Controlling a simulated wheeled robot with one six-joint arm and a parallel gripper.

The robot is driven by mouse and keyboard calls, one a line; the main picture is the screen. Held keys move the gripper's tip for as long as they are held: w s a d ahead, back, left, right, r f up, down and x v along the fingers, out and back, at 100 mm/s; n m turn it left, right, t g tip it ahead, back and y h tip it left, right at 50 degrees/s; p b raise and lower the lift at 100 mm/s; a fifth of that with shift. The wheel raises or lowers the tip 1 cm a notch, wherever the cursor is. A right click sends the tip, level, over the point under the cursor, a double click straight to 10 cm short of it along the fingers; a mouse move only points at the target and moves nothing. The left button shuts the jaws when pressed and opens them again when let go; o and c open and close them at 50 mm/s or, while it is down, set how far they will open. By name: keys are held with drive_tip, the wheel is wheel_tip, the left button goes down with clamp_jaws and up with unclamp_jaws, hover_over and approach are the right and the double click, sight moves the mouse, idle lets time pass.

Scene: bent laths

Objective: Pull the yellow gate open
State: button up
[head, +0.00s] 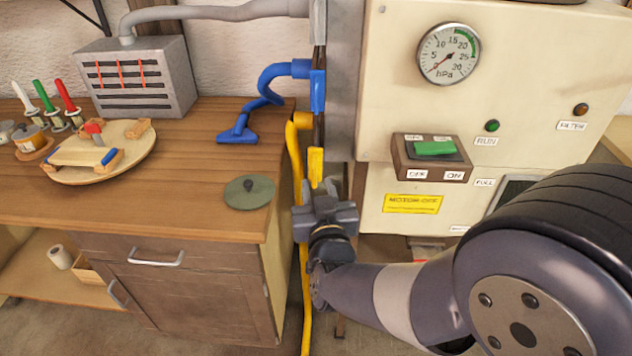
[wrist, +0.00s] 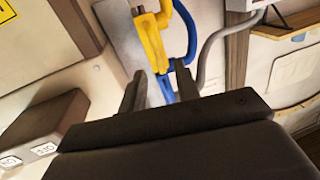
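The yellow gate (head: 315,163) is a small upright yellow piece on the duct beside the cream machine, just below a blue fitting. In the wrist view the yellow gate (wrist: 152,42) reaches down towards the space between my fingers. My gripper (head: 319,190) is just below and in front of the gate in the head view. In the wrist view my gripper (wrist: 160,75) has its two dark fingers apart, with nothing clearly held. Whether a finger touches the gate cannot be told.
A yellow hose (head: 305,285) hangs between the wooden workbench (head: 190,215) and the cream machine (head: 390,60). A blue hose with a floor-type nozzle (head: 238,132) rests on the bench. A green-switch box (head: 432,157) sticks out of the machine close to my gripper's right.

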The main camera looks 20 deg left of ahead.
sight(315, 174)
drive_tip(key=v, duration=0.7)
drive_tip(key=shift+s, duration=0.3)
drive_tip(key=shift+d, duration=0.1)
drive_tip(key=p+x, duration=0.1)
drive_tip(key=x, duration=1)
drive_tip(key=shift+w, duration=0.75)
drive_tip(key=shift+s, duration=0.1)
